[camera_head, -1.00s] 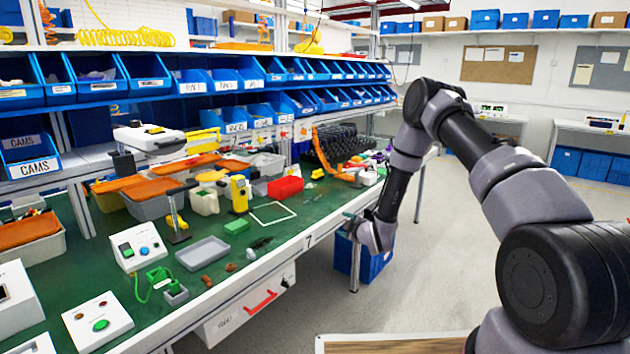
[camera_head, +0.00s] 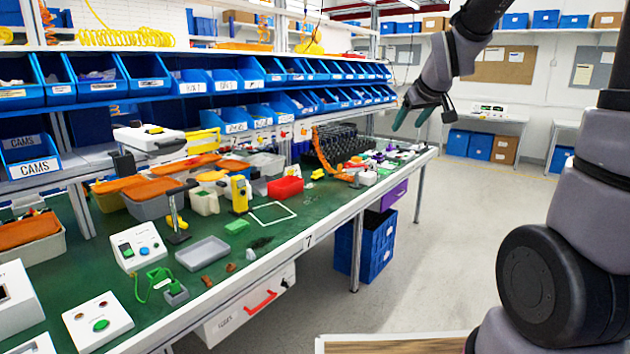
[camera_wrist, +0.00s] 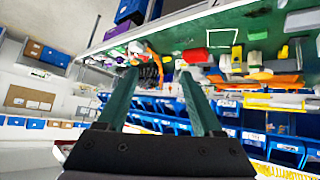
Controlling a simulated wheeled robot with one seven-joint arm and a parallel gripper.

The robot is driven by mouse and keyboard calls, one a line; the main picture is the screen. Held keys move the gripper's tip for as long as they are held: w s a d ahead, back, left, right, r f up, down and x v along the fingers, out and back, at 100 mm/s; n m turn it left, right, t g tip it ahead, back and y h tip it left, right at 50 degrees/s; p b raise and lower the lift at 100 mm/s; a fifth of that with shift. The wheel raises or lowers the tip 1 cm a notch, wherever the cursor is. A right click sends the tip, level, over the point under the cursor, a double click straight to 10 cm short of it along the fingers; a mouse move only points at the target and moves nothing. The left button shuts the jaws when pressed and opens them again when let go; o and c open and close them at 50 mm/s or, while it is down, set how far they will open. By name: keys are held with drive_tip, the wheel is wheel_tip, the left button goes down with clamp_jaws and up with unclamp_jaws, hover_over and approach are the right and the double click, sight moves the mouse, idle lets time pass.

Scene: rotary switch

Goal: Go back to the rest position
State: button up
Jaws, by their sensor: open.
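My gripper (camera_head: 422,117) is raised in the air at the far right end of the green workbench (camera_head: 325,197) in the head view. Its two green fingers point down and to the left. In the wrist view my gripper (camera_wrist: 160,95) shows its fingers spread apart with nothing between them. The bench and its goods appear beyond the fingertips, apart from them. The rotary switch cannot be made out for certain; a white box with a green and a blue button (camera_head: 138,245) stands at the bench's near left.
Blue bins (camera_head: 230,80) line the shelves behind the bench. A red box (camera_head: 285,187), a yellow device (camera_head: 239,194) and a grey tray (camera_head: 202,253) stand on the bench. Blue crates (camera_head: 366,245) sit below its right end. The floor to the right (camera_head: 470,230) is clear.

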drive_tip(key=s+r+m+g, duration=0.1)
drive_tip(key=s+r+m, duration=0.1)
drive_tip(key=s, duration=1)
drive_tip(key=s+r+m+g+y, duration=0.1)
drive_tip(key=s+r+m, duration=0.2)
drive_tip(key=s, duration=1)
drive_tip(key=shift+d+m, duration=0.45)
drive_tip(key=shift+m, duration=0.55)
drive_tip(key=shift+w, duration=0.1)
